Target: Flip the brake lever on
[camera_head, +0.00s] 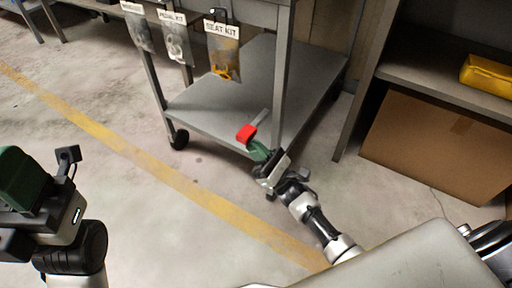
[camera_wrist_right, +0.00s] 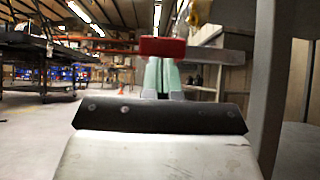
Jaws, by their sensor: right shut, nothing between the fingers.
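The brake lever (camera_head: 246,134) has a red end and a grey bar, and sits at the cart's lower front corner near a leg. Its red part also shows in the right wrist view (camera_wrist_right: 163,47), spanning across just beyond my fingertips. My right gripper (camera_head: 258,149) is shut and empty, its green fingers (camera_wrist_right: 164,77) close together right by the red end. I cannot tell whether they touch it. My left gripper (camera_head: 22,175) is at the left edge of the head view, far from the lever, and its finger gap is not clear.
The grey cart (camera_head: 215,110) stands on wheels, with hanging kit bags such as the seat kit (camera_head: 223,52) above its lower shelf. A shelf unit with a cardboard box (camera_head: 430,140) and yellow case (camera_head: 487,73) stands at right. The floor at left is open.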

